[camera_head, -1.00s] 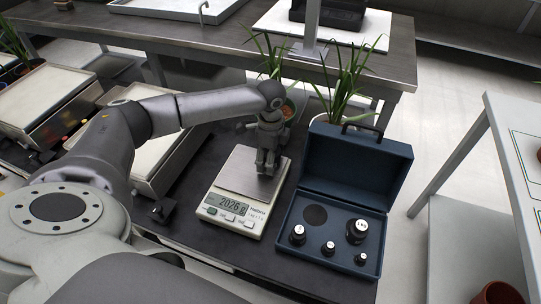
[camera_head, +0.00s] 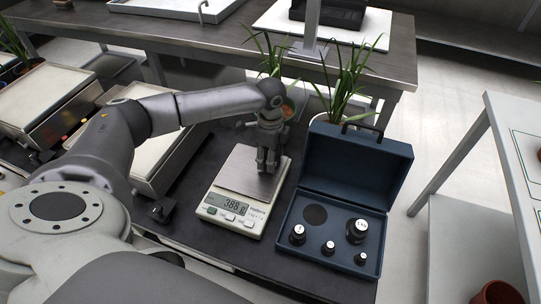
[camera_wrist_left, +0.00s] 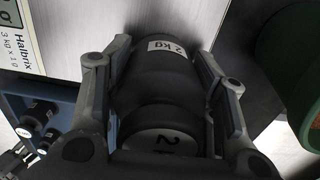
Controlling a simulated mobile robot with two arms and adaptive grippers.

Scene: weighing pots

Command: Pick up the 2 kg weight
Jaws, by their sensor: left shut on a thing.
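My left gripper (camera_head: 267,163) points down over the right part of the scale pan and is shut on the 2 kg weight. In the left wrist view the dark weight (camera_wrist_left: 163,100) lies between both fingers and bears white "2 kg" labels on its body and knob. In the head view the gripper mostly hides the weight. I cannot tell whether its base still touches the pan. The scale (camera_head: 236,190) is white with a silver pan, and its display reads about 388 g. My right gripper is not in view.
An open blue case (camera_head: 283,222) stands right of the scale, with several black weights (camera_head: 357,231) and an empty round recess (camera_head: 315,214). Potted plants (camera_head: 345,85) stand behind the scale and case. A tray box (camera_head: 160,160) is on the left.

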